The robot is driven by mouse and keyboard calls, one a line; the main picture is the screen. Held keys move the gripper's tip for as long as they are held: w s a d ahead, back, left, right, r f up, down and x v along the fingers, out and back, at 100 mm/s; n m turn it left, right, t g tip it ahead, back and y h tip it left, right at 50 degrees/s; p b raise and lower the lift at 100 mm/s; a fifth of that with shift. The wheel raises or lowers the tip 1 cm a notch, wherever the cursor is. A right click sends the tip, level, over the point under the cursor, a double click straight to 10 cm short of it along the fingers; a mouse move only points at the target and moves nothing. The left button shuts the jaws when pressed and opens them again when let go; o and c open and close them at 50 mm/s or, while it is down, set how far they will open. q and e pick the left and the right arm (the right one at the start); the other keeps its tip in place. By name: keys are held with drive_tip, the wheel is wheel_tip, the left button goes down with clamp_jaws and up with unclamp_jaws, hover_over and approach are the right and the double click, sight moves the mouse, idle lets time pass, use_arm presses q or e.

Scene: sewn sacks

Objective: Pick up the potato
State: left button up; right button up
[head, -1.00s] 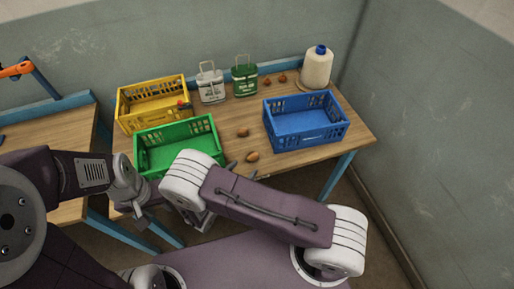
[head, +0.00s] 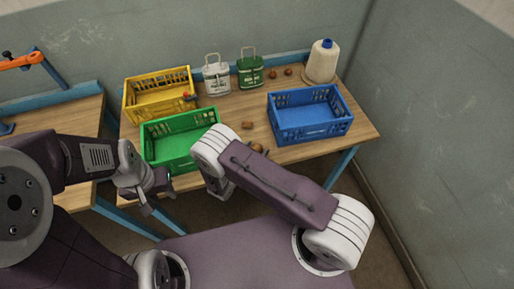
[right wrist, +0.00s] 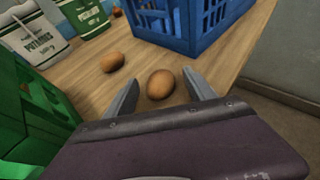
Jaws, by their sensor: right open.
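A brown potato (right wrist: 160,84) lies on the table in the right wrist view, between and just beyond the fingertips of my right gripper (right wrist: 162,96), which is open and empty. In the head view this potato (head: 257,147) is partly hidden by my right arm, and the right fingers are hidden too. A second potato (head: 247,125) lies farther back; it also shows in the right wrist view (right wrist: 112,62). My left gripper (head: 148,204) hangs in front of the table's left part, away from the potatoes; its jaw opening is unclear.
A green crate (head: 181,142) stands left of the potatoes, a blue crate (head: 310,119) right, and a yellow crate (head: 157,98) behind. A white sack (head: 216,78), a green sack (head: 250,73), small brown items (head: 272,74) and a spool (head: 322,62) line the back.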

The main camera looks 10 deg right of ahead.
drive_tip(key=shift+a, duration=0.1)
drive_tip(key=shift+s+r, duration=0.1)
drive_tip(key=shift+s, duration=0.05)
drive_tip(key=c, duration=0.4)
clamp_jaws()
drive_tip(key=r, duration=0.4)
drive_tip(key=shift+s+r, duration=0.2)
drive_tip(key=shift+r, duration=0.05)
drive_tip(key=s+d+r, duration=0.5)
drive_tip(key=s+r, duration=0.1)
drive_tip(key=s, duration=0.3)
drive_tip(key=shift+s+d+r+b, duration=0.25)
drive_tip(key=shift+s+d+b, duration=0.05)
drive_tip(key=shift+s+b, duration=0.15)
